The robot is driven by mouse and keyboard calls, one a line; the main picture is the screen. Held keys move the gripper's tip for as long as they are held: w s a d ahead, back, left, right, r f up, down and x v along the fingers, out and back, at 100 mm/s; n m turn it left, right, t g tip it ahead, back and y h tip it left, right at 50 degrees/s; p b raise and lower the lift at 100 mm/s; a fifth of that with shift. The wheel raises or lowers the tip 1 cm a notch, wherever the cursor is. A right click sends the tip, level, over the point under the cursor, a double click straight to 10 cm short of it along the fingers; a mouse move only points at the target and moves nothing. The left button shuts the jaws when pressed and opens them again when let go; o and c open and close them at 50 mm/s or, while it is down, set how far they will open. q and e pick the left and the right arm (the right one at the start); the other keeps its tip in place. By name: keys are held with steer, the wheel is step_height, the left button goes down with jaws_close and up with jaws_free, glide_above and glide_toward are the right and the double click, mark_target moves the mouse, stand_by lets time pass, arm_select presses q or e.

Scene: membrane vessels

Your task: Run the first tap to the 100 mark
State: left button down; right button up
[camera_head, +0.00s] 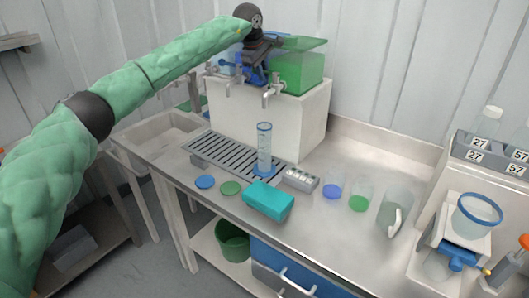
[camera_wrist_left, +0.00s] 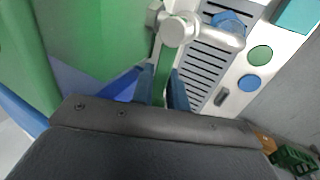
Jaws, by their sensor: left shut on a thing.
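A clear graduated cylinder (camera_head: 264,140) with a blue base stands upright on the drain grate, below the right-hand tap (camera_head: 270,92). Its marks and liquid level are too small to read. My left gripper (camera_head: 257,76) is at the taps, in front of the tanks. In the left wrist view its fingers (camera_wrist_left: 164,88) are shut on a narrow green tap lever, beside the silver tap (camera_wrist_left: 180,28). Another silver tap (camera_head: 227,84) is to the left. My gripper partly hides the taps' tops. My right gripper is not in view.
A green tank (camera_head: 300,72) sits on the white block (camera_head: 305,118). In front are a teal box (camera_head: 268,201), a grey button unit (camera_head: 301,180) and blue and green discs (camera_head: 230,188). Beakers and a jug (camera_head: 390,213) stand right. The front counter between them is partly clear.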

arm_select(q)
steer(key=shift+s+f+n+b, duration=0.15)
steer(key=shift+n+b, duration=0.15)
steer(key=shift+b, duration=0.2)
steer(key=s+n+y+b, duration=0.1)
steer(key=n+b, duration=0.1)
steer(key=s+n+y+b, duration=0.1)
steer(key=n+b, duration=0.1)
steer(key=n, duration=0.1)
steer(key=s+n+y+b, duration=0.1)
steer(key=n+b, duration=0.1)
steer(key=n, duration=0.1)
steer(key=shift+s+a+t+y, duration=0.3)
steer(key=shift+s+a+t, duration=0.05)
steer(key=shift+a+t, duration=0.05)
steer(key=shift+r, duration=0.2)
stand_by(6.1)
